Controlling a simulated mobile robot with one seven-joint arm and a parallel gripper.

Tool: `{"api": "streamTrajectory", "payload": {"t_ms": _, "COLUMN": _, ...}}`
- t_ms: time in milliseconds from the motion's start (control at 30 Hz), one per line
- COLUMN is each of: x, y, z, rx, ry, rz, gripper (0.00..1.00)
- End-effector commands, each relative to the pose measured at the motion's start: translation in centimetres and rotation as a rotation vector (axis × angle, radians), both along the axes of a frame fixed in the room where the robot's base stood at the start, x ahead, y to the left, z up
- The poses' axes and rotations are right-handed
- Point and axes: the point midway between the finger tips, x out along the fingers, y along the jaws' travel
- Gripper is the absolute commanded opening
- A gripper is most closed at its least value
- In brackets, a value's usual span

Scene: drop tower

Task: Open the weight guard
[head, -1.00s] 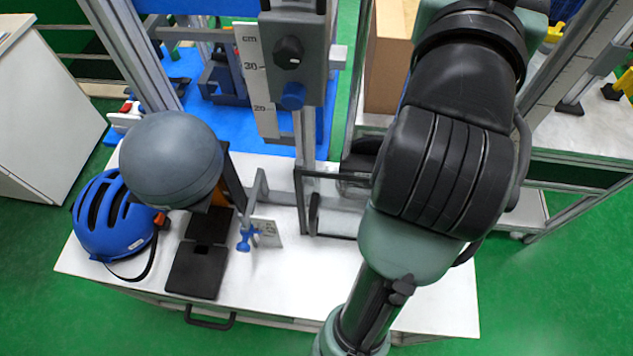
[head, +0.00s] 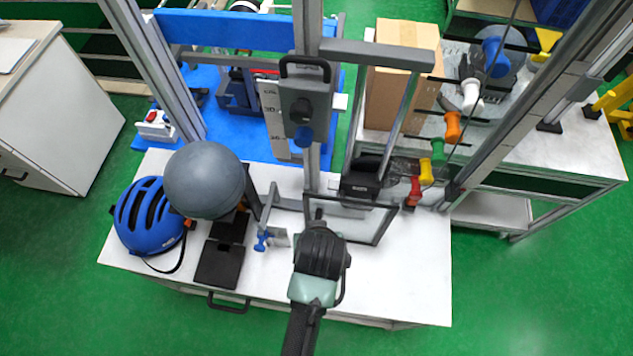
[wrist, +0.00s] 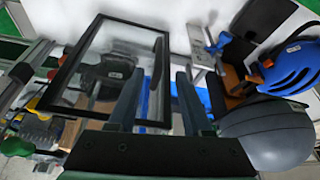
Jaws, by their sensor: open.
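The weight guard (head: 384,226) is a clear panel in a thin black frame, standing in front of a black block (head: 362,180) at the foot of the tower. In the wrist view its frame (wrist: 85,45) fills the left half, and the block shows through the panel. A dark upright handle (wrist: 158,62) is at the guard's edge nearest the mast. My gripper (wrist: 158,85) is open, its two fingers apart with the handle between or just beyond their tips. I cannot tell whether they touch it. In the head view my wrist mostly hides the fingers.
A grey ball (head: 203,180), a blue helmet (head: 148,217) and a small blue-knobbed clamp (head: 262,241) are left of my gripper. The mast carries a grey box with a knob (head: 303,110). A cardboard box (head: 400,75) and colored handles (head: 438,160) are at the right.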

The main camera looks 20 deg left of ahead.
Motion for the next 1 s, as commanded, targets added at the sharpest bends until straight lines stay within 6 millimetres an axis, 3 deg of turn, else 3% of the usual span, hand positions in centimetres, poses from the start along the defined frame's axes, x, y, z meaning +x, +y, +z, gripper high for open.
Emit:
{"api": "streamTrajectory", "payload": {"t_ms": 633, "x": 3.4, "y": 1.6, "z": -8.7, "rx": 0.0, "ry": -0.002, "rz": -0.003, "gripper": 0.5}}
{"api": "streamTrajectory", "payload": {"t_ms": 1000, "x": 4.3, "y": 2.1, "z": -10.9, "rx": 0.0, "ry": -0.006, "rz": -0.002, "gripper": 0.5}}
